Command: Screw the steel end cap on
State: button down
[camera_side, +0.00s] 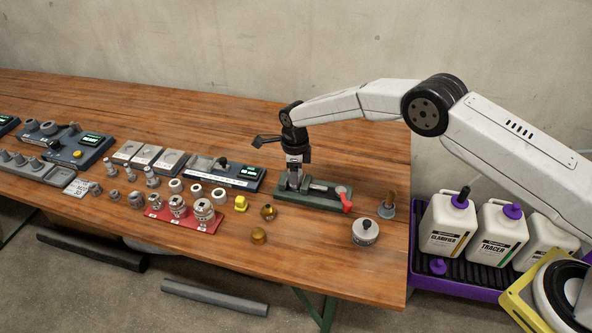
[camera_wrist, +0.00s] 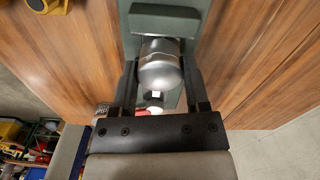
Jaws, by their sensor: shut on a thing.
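My gripper (camera_side: 293,178) points down at the left part of a green fixture (camera_side: 325,203) near the right end of the bench. In the wrist view its two dark fingers stand on either side of a rounded grey steel piece (camera_wrist: 160,70), and it is shut on this piece. The piece looks like the steel end cap, in front of a green block of the fixture (camera_wrist: 165,22). Whether its thread meets a pipe is hidden. A red handle (camera_side: 346,201) sticks out at the fixture's right end.
Brass fittings (camera_side: 259,235) and a yellow piece (camera_side: 241,204) lie left of the fixture. A round silver part (camera_side: 365,231) and an upright peg on a base (camera_side: 387,208) stand near the right edge. A red mat (camera_side: 192,226) holds several metal fittings. White bottles (camera_side: 448,228) stand off the bench.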

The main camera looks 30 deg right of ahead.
jog(key=shift+f+m, duration=0.1)
jog(key=shift+m, duration=0.4)
jog(key=shift+m, duration=2.8)
jog(key=shift+c, duration=1.4)
grip_release()
jog(key=n, duration=0.3)
jog(key=shift+n, duration=1.5)
